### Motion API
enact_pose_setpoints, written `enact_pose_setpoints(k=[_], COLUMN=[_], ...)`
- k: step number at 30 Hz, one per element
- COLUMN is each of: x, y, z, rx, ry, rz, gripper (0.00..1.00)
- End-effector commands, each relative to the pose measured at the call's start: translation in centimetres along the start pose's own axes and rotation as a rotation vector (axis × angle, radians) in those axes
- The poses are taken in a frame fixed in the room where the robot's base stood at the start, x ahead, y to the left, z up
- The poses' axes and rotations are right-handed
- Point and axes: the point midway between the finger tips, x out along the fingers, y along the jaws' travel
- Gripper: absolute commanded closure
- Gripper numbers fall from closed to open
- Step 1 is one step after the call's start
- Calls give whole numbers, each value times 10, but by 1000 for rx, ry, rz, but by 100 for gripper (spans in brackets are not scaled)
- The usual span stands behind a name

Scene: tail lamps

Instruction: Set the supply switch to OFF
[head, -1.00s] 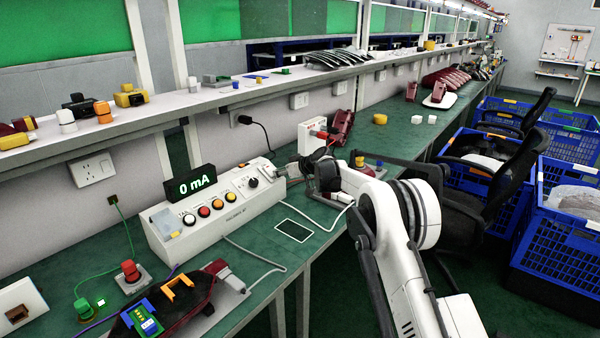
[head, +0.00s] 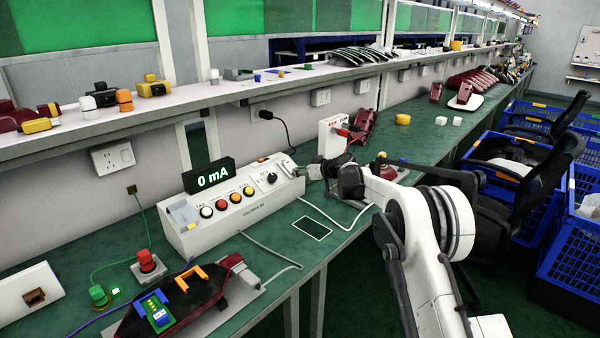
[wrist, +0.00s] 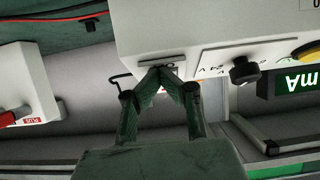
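The white supply box (head: 240,222) stands on the green bench with a row of round buttons, a black knob (head: 271,178) and a display (head: 209,176) reading 0 mA. The supply switch (head: 288,165) is at the right end of its panel. In the wrist view a slot-like switch plate (wrist: 162,62) shows beside the knob (wrist: 244,70). My gripper (head: 306,171) is at the box's right end. In the wrist view its fingertips (wrist: 160,73) come together right at the switch plate, with nothing seen between them. The fingers partly cover the switch, so its position cannot be read.
A white box with a red plug (head: 333,138) stands behind my gripper. A dark outlined pad (head: 312,228) and cables lie in front of the supply box. A lamp assembly (head: 180,300) lies at the front left. Blue crates (head: 565,205) and black chairs stand at the right.

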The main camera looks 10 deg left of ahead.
Motion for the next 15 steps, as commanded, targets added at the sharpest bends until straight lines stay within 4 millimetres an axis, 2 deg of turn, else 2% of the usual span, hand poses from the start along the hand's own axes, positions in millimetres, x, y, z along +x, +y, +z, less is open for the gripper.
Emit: enact_pose_setpoints(k=[11,15], x=[-6,-15], y=[1,1], z=[-12,-18], rx=[1,1], ry=[1,1], rz=[1,1], gripper=[100,100])
